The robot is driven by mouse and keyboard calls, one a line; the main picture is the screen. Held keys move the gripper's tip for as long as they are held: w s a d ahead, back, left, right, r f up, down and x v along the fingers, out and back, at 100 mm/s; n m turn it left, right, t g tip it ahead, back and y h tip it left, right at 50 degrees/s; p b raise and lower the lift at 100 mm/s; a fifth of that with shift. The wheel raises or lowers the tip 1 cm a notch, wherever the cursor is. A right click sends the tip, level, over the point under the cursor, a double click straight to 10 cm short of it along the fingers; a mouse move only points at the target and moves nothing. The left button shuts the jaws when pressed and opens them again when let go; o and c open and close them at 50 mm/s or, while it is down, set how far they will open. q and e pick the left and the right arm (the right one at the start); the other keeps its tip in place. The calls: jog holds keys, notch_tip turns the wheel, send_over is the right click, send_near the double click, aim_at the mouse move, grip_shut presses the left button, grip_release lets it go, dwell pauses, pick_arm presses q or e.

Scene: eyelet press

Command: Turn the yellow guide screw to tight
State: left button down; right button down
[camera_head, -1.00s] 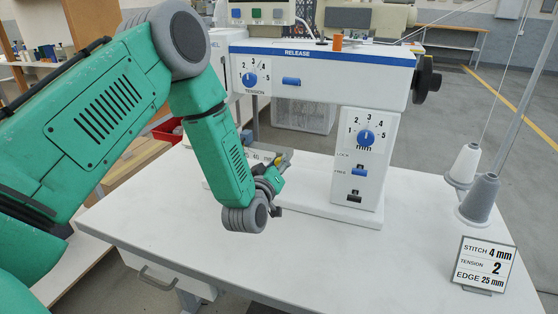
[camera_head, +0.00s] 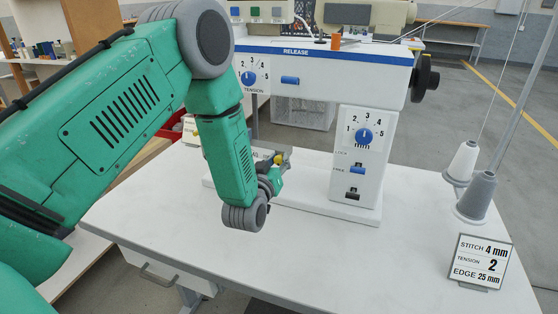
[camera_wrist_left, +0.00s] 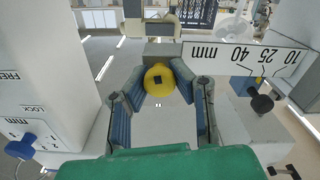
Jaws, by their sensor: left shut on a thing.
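The yellow guide screw (camera_wrist_left: 158,82) is a round yellow knob with a dark square mark on its face, at the middle of the left wrist view. My left gripper (camera_wrist_left: 160,90) has its two fingers closed on it, one on each side. In the head view a small yellow part of the screw (camera_head: 278,159) shows beside my left gripper (camera_head: 271,171), low by the machine's bed. My wrist hides most of the rest there. My right gripper is in neither view.
A white plate marked 10, 25, 40 mm (camera_wrist_left: 245,57) is close on the right in the wrist view, with a black knob (camera_wrist_left: 262,104) below. The machine's column (camera_head: 360,160) stands right of my gripper. A sign (camera_head: 482,262) reads edge 25 mm. The table front (camera_head: 330,255) is clear.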

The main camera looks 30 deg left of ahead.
pick_arm(q)
jog(key=shift+s+d+f, duration=0.1)
jog(key=shift+s+f, duration=0.1)
jog(key=shift+f, duration=0.25)
jog(key=c, duration=1.3)
grip_release()
jog(key=shift+w+r, duration=0.1)
jog(key=shift+w, duration=0.05)
jog(key=shift+r, duration=0.1)
jog(key=v, duration=1.2)
